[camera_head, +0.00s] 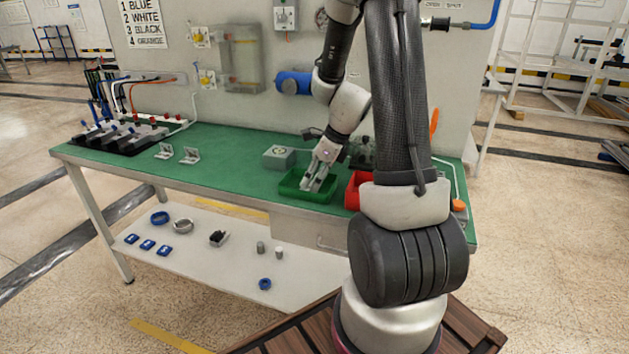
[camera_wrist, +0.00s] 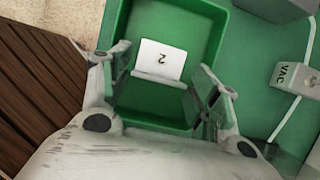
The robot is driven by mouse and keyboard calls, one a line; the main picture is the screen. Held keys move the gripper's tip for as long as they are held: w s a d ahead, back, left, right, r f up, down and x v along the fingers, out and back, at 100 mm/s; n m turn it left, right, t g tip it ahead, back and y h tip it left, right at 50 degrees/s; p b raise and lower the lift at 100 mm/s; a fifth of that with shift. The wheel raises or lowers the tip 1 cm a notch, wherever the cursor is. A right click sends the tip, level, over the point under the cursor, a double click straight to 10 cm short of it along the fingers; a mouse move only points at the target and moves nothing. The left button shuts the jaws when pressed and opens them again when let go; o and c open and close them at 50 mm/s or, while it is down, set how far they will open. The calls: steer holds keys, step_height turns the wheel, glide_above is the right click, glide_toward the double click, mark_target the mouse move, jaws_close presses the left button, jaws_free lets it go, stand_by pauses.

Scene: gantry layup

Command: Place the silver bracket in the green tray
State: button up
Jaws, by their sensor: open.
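The green tray (camera_head: 289,188) sits on the green workbench near its front edge. It fills the middle of the wrist view (camera_wrist: 200,28). My gripper (camera_head: 314,184) is low over the tray. In the wrist view its fingers (camera_wrist: 163,72) are spread on either side of the bracket, with gaps visible. In the head view the gripper largely hides the bracket.
Two more silver brackets (camera_head: 163,151) (camera_head: 190,155) stand on the bench to the left. A grey box (camera_head: 279,157) is behind the tray and a red bin (camera_head: 353,190) is close on its right. Black fixtures (camera_head: 120,135) occupy the far left. The bench's middle is clear.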

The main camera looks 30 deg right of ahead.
steer(key=v, duration=1.1)
steer(key=s+a+r+n+h, duration=0.1)
steer(key=s+a+r+n, duration=0.3)
steer(key=s+n, duration=0.5)
steer(key=s+a+r+n+h, duration=0.1)
steer(key=s+a+r+n, duration=0.4)
steer(key=n, duration=1.4)
steer(key=shift+s+r+t+h, duration=0.4)
steer(key=shift+s+r, duration=0.5)
steer(key=shift+s, duration=1.5)
